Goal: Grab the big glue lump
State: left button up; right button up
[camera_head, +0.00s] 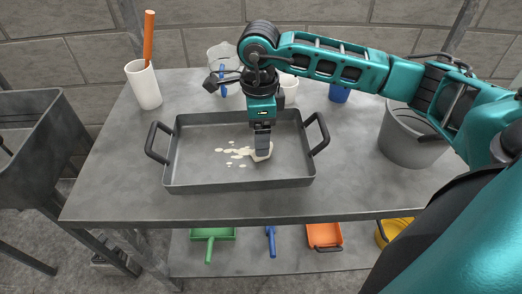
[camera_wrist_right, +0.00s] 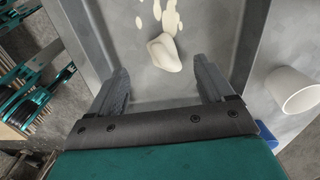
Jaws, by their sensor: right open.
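The big glue lump (camera_head: 263,155) is cream coloured and lies in the grey tray (camera_head: 200,184), right of the tray's middle. In the right wrist view the lump (camera_wrist_right: 164,53) lies just beyond the fingertips, between their lines. My right gripper (camera_head: 262,148) points down over the lump and hides part of it in the head view. In the right wrist view its two fingers (camera_wrist_right: 160,66) are apart with nothing between them. My left gripper is not in view.
Smaller glue spots (camera_head: 236,152) lie left of the lump. The tray has raised walls and two handles. A white cup (camera_head: 144,86) holding an orange-handled tool stands at the back left. A grey bucket (camera_head: 402,145) stands at the right. The table (camera_head: 115,180) is clear left of the tray.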

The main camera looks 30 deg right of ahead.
jog(key=f, duration=0.5)
jog(key=shift+d+f, duration=0.25)
jog(key=shift+f, duration=0.1)
jog(key=c, duration=1.2)
jog(key=shift+w, duration=0.1)
jog(key=shift+c, duration=0.4)
jog(key=shift+r, duration=0.2)
